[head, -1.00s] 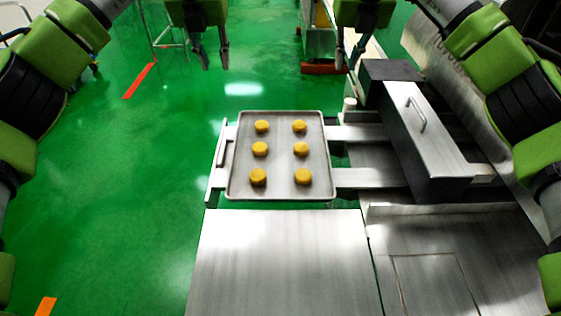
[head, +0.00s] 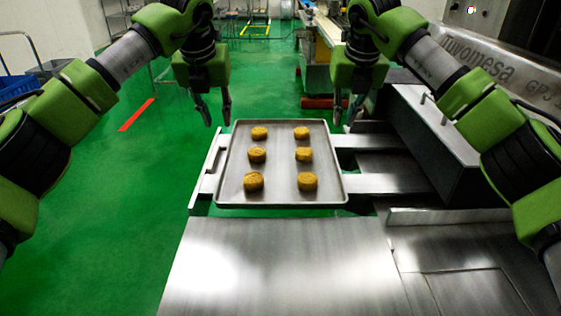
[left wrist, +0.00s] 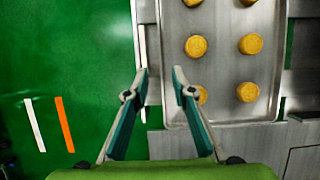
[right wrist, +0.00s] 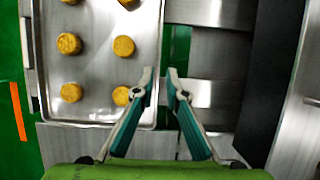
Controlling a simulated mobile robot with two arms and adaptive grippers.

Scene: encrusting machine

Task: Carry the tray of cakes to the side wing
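The metal tray (head: 280,186) rests on the rails of the machine and holds several round yellow-brown cakes (head: 253,181) in two columns. My left gripper (head: 218,115) hangs open above the tray's far left corner. In the left wrist view its open fingers (left wrist: 160,75) appear over the tray's side edge (left wrist: 168,95), with nothing between them but the rim below. My right gripper (head: 345,115) hangs open above the tray's far right corner. In the right wrist view its fingers (right wrist: 160,78) appear over the tray's other edge (right wrist: 152,95). Neither gripper visibly touches the tray.
A bare steel side surface (head: 280,265) lies nearest me, in front of the tray. A steel housing with a handle (head: 435,125) stands to the right. Open green floor (head: 110,210) lies to the left, and a blue crate (head: 18,88) stands far left.

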